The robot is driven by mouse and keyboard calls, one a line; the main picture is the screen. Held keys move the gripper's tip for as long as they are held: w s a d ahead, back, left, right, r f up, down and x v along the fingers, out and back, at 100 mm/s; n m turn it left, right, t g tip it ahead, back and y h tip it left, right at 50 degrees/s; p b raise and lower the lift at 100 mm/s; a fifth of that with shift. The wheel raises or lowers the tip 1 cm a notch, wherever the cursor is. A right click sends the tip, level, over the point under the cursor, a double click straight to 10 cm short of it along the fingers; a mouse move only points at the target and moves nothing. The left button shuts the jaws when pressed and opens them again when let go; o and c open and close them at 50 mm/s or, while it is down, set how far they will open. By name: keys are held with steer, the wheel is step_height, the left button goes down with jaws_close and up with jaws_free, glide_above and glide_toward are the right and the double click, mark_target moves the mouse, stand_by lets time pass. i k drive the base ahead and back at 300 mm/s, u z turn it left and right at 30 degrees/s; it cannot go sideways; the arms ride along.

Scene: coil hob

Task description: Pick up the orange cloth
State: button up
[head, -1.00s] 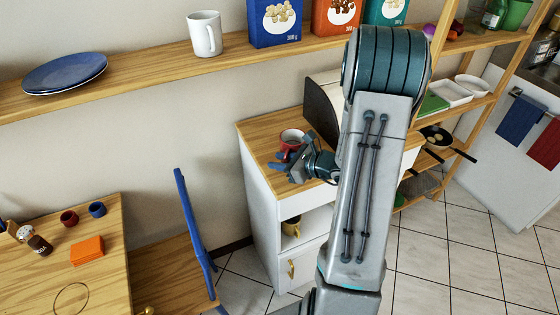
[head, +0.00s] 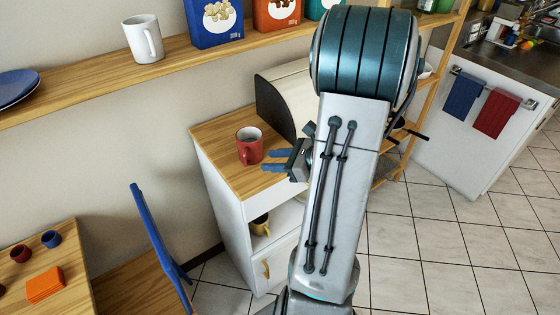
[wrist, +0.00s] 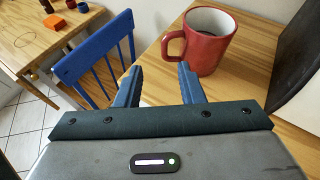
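The orange cloth (head: 45,284) lies folded on the wooden table at the lower left of the head view. It also shows small at the upper left of the wrist view (wrist: 54,22). A red mug (wrist: 203,40) stands just beyond the right finger.
The red mug (head: 249,146) stands on the cabinet top (head: 215,140). A blue chair (head: 160,235) stands between the cabinet and the table (head: 75,262). Small cups (head: 51,239) stand near the cloth. A shelf (head: 90,86) with a white mug (head: 143,38) runs above.

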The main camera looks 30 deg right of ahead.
mark_target(38, 288)
steer(key=u, duration=1.4)
